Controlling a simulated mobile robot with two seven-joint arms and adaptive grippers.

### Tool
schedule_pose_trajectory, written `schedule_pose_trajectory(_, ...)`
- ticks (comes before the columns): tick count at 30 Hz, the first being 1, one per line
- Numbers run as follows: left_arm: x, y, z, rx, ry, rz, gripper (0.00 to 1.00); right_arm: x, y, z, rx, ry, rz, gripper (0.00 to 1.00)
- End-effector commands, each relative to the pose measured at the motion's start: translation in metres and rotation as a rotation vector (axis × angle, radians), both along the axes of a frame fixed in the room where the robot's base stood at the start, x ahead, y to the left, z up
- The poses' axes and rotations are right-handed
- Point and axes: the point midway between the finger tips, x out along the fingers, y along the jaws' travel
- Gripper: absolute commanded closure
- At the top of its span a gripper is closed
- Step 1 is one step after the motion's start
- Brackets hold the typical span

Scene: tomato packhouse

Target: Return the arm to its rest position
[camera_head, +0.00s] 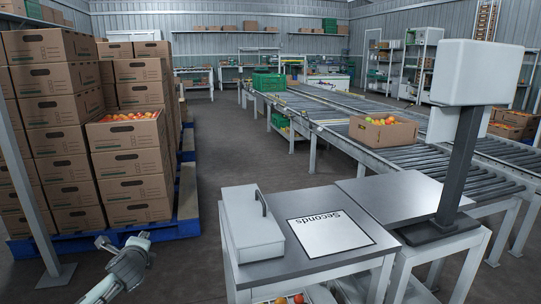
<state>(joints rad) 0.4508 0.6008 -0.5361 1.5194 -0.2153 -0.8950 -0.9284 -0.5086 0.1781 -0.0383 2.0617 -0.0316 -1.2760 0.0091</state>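My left arm comes in at the bottom left, and its gripper (123,239) is above the dark floor, in front of the blue pallet. Its two fingers look spread apart, with nothing seen between them. It is to the left of the weighing bench and apart from it. My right gripper is not in view.
A bench (303,266) at centre front carries a grey box (252,226) and a "Seconds" sheet (330,232). A screen on a post (459,150) stands right. Stacked cartons (58,143) sit on a blue pallet (187,202) at left. A tomato carton (401,134) is on the roller conveyor (455,163).

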Motion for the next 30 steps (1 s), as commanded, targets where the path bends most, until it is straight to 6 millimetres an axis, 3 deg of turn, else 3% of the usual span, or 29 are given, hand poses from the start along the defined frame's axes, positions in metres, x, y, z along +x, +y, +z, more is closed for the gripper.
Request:
schedule_pose_trajectory(1, -0.024, 0.002, -0.026, -0.073, 0.027, 0.042, 0.71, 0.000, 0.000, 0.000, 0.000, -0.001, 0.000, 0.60)
schedule_pose_trajectory(5, -0.097, 0.011, -0.084, -0.293, 0.083, 0.208, 0.71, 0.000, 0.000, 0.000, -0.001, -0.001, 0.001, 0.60)
schedule_pose_trajectory(7, -0.142, 0.018, -0.111, -0.407, 0.109, 0.318, 0.71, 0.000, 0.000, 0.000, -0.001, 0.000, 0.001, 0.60)
schedule_pose_trajectory(12, -0.237, 0.034, -0.151, -0.606, 0.146, 0.567, 0.71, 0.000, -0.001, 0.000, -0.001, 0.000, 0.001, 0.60)
schedule_pose_trajectory(15, -0.280, 0.041, -0.162, -0.676, 0.155, 0.683, 0.71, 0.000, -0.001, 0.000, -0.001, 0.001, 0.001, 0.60)
schedule_pose_trajectory(24, -0.387, 0.058, -0.175, -0.804, 0.153, 0.982, 0.71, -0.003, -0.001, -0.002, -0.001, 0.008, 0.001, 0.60)
schedule_pose_trajectory(30, -0.400, 0.003, -0.200, -0.958, 0.189, 1.065, 0.71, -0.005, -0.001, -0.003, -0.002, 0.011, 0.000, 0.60)
